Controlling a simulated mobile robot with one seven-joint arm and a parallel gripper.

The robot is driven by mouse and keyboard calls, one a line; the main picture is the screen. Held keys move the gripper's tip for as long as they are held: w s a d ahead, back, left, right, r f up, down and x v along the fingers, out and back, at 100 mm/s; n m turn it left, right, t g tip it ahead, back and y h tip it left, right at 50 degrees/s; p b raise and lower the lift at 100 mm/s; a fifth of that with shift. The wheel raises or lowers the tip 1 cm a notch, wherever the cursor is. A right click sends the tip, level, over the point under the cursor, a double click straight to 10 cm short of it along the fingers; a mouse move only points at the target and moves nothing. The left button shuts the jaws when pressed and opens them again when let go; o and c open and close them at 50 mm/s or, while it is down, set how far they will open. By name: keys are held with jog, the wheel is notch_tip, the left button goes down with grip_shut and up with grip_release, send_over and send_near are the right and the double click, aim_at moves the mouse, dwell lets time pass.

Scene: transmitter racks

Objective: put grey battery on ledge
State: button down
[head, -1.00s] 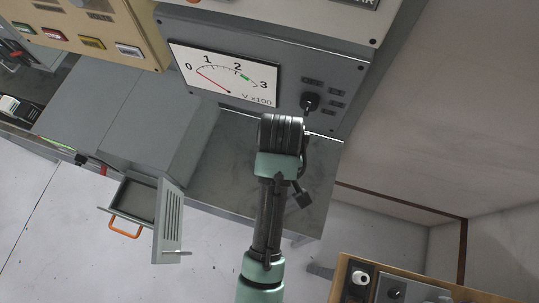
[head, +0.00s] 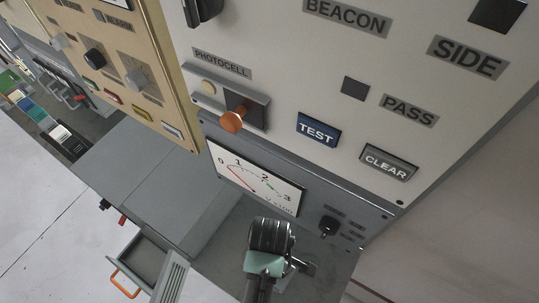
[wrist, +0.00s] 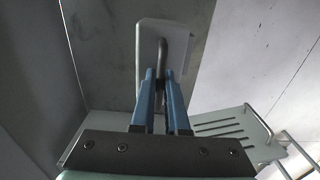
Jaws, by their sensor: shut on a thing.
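In the wrist view my gripper (wrist: 161,76) has its two blue fingers close together around a thin grey bar-like handle. The handle belongs to a pale grey, box-like piece (wrist: 147,45), which I take to be the grey battery, held just beyond the fingertips. In the head view my wrist hides the fingers and the piece. My wrist is over a dark grey counter surface (head: 222,262) below the meter panel; this flat surface may be the ledge, but I cannot tell for sure.
Floor lies clear at left.

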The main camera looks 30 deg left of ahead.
jog(key=shift+w+f, duration=0.15)
jog(key=shift+f, duration=1.95)
jog(key=c, duration=0.9)
grip_release()
jog(key=shift+f, duration=0.1)
notch_tip(320, 180, up, 12)
jog(key=shift+f, duration=0.2)
jog(key=shift+r, duration=0.35)
